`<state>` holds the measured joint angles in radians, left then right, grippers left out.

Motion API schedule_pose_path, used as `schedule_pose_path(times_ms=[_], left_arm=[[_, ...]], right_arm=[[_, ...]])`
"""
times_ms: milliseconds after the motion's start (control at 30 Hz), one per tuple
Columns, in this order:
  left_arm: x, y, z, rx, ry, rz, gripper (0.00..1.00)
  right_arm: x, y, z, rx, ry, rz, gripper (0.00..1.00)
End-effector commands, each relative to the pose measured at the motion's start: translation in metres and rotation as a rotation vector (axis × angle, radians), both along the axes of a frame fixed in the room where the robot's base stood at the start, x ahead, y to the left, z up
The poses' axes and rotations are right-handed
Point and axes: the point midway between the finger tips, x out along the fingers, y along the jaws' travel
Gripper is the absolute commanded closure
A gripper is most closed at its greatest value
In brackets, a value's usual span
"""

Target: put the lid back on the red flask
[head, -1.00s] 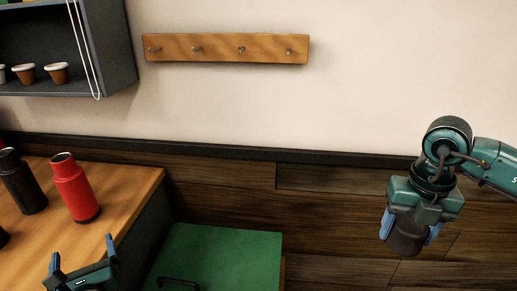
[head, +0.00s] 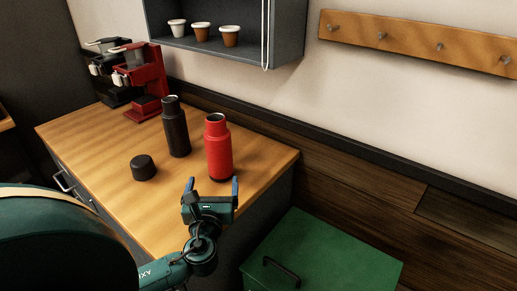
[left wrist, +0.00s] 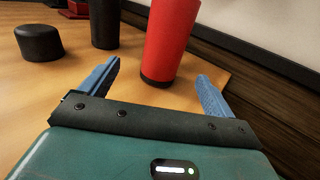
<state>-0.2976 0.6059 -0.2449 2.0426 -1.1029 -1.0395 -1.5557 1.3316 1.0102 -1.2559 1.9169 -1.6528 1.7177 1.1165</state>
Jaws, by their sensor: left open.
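The red flask (head: 218,150) stands upright, lidless, near the right edge of the wooden counter. It also shows in the left wrist view (left wrist: 168,40), its top cut off. A short black lid-like cylinder (head: 143,168) lies on the counter to the left of the flasks, and in the left wrist view (left wrist: 39,43) too. A dark flask (head: 175,130), also open at the top, stands left of the red one. My left gripper (head: 211,187) is open and empty in front of the red flask, its blue fingers pointing towards the flask's base. My right gripper is out of view.
A red coffee machine (head: 143,80) and a black one (head: 106,75) stand at the counter's back left. A wall shelf (head: 205,45) with small cups hangs above. A green box (head: 325,258) with a handle sits right of the counter (head: 95,150). The front counter area is free.

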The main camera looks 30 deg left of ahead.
Motion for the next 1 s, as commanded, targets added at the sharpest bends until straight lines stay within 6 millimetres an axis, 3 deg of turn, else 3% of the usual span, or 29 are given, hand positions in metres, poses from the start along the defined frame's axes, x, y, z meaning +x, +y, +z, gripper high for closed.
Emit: schedule_pose_path(times_ms=[300,767,1000], left_arm=[[0.044,0.029,0.002,0.002,-0.002,0.001,0.11],[0.052,0.033,0.002,0.001,-0.002,0.0,0.11],[0.084,0.047,0.004,0.001,-0.002,0.002,0.11]], right_arm=[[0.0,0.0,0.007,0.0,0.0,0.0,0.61],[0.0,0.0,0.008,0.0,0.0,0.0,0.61],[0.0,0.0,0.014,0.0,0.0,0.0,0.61]])
